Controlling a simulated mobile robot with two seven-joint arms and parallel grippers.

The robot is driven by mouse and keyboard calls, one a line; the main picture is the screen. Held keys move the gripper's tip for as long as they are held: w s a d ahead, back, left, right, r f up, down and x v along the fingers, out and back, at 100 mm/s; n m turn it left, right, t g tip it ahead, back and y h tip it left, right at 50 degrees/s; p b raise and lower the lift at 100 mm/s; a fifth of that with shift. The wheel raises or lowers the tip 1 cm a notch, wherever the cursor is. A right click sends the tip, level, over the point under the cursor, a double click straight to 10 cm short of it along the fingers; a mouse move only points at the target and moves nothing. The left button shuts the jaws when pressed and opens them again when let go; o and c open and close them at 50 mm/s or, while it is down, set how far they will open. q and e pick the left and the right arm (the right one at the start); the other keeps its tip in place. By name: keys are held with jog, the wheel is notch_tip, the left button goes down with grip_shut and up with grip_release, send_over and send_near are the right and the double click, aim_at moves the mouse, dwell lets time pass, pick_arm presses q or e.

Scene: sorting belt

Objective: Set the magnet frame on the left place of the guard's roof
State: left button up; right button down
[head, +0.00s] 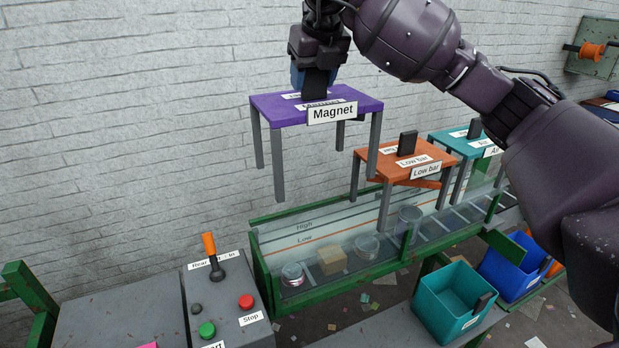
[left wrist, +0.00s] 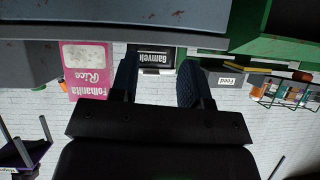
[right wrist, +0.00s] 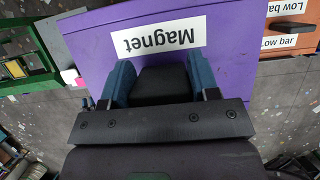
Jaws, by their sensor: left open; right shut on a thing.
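The magnet frame (head: 277,110) has a purple top, grey legs and a "Magnet" label. My right gripper (head: 316,76) is shut on its black handle and holds it upright in the air, above the left part of the guard (head: 338,217). The guard is a clear-walled channel marked "High" and "Low"; its roof is partly hidden behind the frames. The purple top also fills much of the right wrist view (right wrist: 105,45), with the handle between the fingers. My left gripper (left wrist: 155,85) is open and empty in its own wrist view; it does not show in the head view.
An orange "Low bar" frame (head: 440,155) and a teal frame (head: 440,137) stand right of the magnet frame. A control box (head: 230,300) with lever and buttons is at lower left. Teal (head: 430,310) and blue (head: 500,275) bins stand in front. Jars and a block sit inside the guard.

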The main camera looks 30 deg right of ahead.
notch_tip(320, 180, down, 18)
jog(key=p, duration=0.1)
jog(key=shift+r+p, duration=0.25)
jog(key=shift+p, duration=0.1)
jog(key=shift+f, duration=0.15)
jog(key=shift+c, duration=1.8)
grip_release()
